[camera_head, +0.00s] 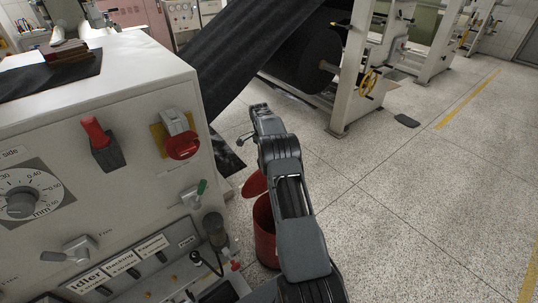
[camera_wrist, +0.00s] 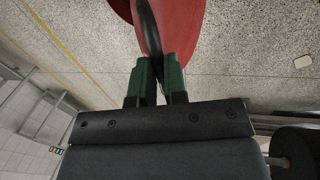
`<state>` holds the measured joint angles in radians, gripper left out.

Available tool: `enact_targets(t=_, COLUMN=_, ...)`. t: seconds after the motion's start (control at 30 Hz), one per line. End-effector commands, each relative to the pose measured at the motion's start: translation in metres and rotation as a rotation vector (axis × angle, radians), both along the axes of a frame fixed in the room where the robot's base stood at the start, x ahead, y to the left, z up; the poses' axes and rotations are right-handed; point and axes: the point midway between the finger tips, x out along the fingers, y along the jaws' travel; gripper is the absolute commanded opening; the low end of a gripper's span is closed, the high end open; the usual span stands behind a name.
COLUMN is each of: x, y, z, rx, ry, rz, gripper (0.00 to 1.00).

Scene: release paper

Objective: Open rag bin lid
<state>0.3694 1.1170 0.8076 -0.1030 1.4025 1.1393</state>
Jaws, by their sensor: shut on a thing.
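The red rag bin (camera_head: 264,236) stands on the floor beside the machine, partly hidden behind my arm. Its red lid (camera_head: 255,185) shows left of my arm, tilted up above the rim; how far it is raised is hard to tell. In the wrist view, my gripper (camera_wrist: 159,64) has its green fingers shut on the edge of the red lid (camera_wrist: 182,22). A dark strip runs along the lid between the fingers. My fingers are hidden behind my arm in the head view, and the inside of the bin does not show.
A pale machine cabinet (camera_head: 110,125) with knobs and levers stands close on the left. A dark web of material (camera_head: 255,45) slopes down behind my arm to a large roll (camera_head: 305,60) in a white frame. Speckled floor (camera_head: 420,200) is clear on the right.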

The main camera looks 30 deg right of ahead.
Motion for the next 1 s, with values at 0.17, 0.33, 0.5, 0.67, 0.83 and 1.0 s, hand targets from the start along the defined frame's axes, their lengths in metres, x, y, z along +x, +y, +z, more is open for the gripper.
enact_targets(t=0.17, x=0.007, y=0.003, z=-0.01, rx=0.008, ry=0.015, rz=0.0, gripper=0.0)
enact_targets(t=0.33, x=0.013, y=0.004, z=-0.01, rx=0.01, ry=0.016, rz=0.0, gripper=0.0)
enact_targets(t=0.5, x=0.015, y=0.004, z=-0.011, rx=0.01, ry=0.018, rz=-0.002, gripper=0.0)
enact_targets(t=0.67, x=0.015, y=0.004, z=-0.011, rx=0.01, ry=0.019, rz=-0.002, gripper=0.0)
enact_targets(t=0.83, x=0.015, y=0.004, z=-0.011, rx=0.011, ry=0.019, rz=-0.002, gripper=0.0)
enact_targets(t=1.0, x=0.015, y=0.004, z=-0.011, rx=0.01, ry=0.019, rz=-0.002, gripper=0.21)
